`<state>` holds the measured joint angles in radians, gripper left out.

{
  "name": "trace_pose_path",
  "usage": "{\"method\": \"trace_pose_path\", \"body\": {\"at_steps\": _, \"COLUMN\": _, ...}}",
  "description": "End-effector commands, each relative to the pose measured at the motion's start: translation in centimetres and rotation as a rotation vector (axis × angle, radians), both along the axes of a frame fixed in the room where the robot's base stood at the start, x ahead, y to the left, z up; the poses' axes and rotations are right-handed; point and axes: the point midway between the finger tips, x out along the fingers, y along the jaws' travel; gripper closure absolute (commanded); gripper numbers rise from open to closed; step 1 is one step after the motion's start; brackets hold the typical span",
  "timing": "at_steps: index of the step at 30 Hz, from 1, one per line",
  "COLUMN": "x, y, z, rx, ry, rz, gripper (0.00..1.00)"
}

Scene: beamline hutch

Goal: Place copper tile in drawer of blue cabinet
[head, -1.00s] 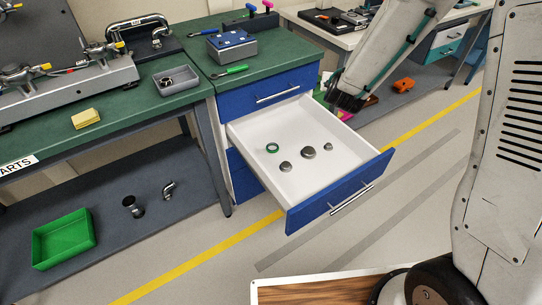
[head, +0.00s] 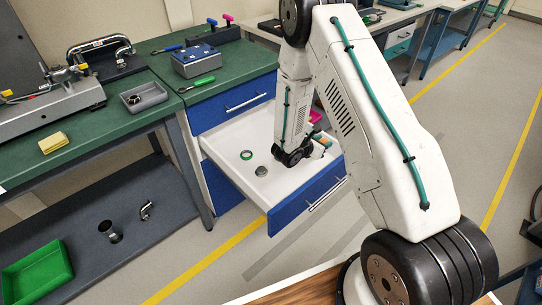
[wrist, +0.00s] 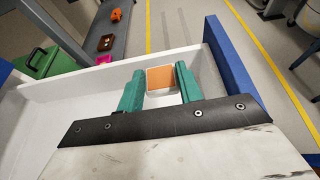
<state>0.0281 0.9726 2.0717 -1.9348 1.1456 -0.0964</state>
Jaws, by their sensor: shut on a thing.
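The copper tile (wrist: 160,78), a square orange face with a pale edge, is between the two teal fingers of my gripper (wrist: 160,82) in the wrist view. My gripper is shut on it. The open white drawer (head: 228,171) of the blue cabinet (head: 212,113) shows in the head view, with my arm reaching over it. In the wrist view the tile is over the drawer, near a white wall (wrist: 60,85) and the blue front (wrist: 235,70). Its height above the drawer floor is hard to tell. My arm hides part of the drawer in the head view.
A green ring (head: 246,155) and a round metal piece (head: 261,171) lie in the drawer. A blue-topped box (head: 199,60) and a green-handled tool (head: 198,84) are on the green cabinet top. An orange object (wrist: 116,15) lies beyond the drawer.

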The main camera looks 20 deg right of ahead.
Motion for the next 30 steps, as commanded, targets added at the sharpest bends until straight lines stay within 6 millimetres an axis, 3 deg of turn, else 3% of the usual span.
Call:
{"method": "trace_pose_path", "body": {"at_steps": 9, "x": -0.7, "y": -0.4, "z": -5.4, "rx": 0.0, "ry": 0.002, "rz": -0.028, "gripper": 0.86}}
{"method": "trace_pose_path", "body": {"at_steps": 17, "x": -0.6, "y": -0.4, "z": -7.5, "rx": 0.001, "ry": 0.0, "rz": -0.026, "gripper": 0.86}}
{"method": "trace_pose_path", "body": {"at_steps": 22, "x": -0.6, "y": -0.4, "z": -10.2, "rx": 0.001, "ry": 0.002, "rz": -0.025, "gripper": 0.86}}
{"method": "trace_pose_path", "body": {"at_steps": 30, "x": -0.6, "y": -0.4, "z": -10.7, "rx": 0.001, "ry": -0.001, "rz": -0.025, "gripper": 0.86}}
